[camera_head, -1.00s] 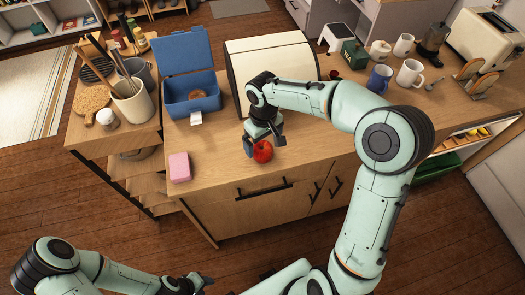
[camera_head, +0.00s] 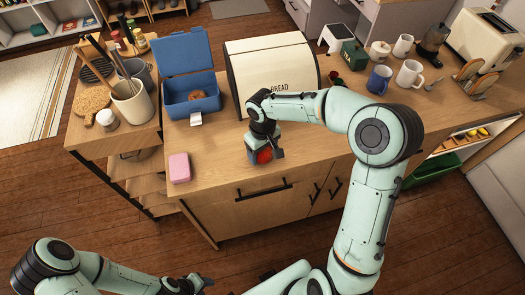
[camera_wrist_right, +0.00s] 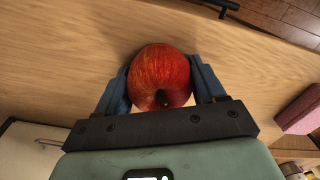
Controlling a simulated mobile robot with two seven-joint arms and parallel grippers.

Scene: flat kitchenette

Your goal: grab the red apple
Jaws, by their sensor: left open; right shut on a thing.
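The red apple (camera_head: 264,156) is at the front edge area of the wooden counter, in front of the bread box. In the right wrist view the apple (camera_wrist_right: 160,78) sits between two blue-grey fingers, its stem end facing the camera. My right gripper (camera_head: 262,154) is over the apple from above and shut on it; it also shows in the right wrist view (camera_wrist_right: 161,85). The fingers touch the apple on both sides. I cannot tell whether the apple is clear of the counter. My left gripper (camera_head: 203,281) is open and empty, low over the floor at the bottom.
A pink sponge (camera_head: 179,167) lies left of the apple. A blue lunch box (camera_head: 190,100) stands open behind it. The bread box (camera_head: 272,70) is close behind my right gripper. Mugs (camera_head: 410,73) and a toaster (camera_head: 485,45) stand at the right. A drawer handle (camera_head: 263,190) is below the edge.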

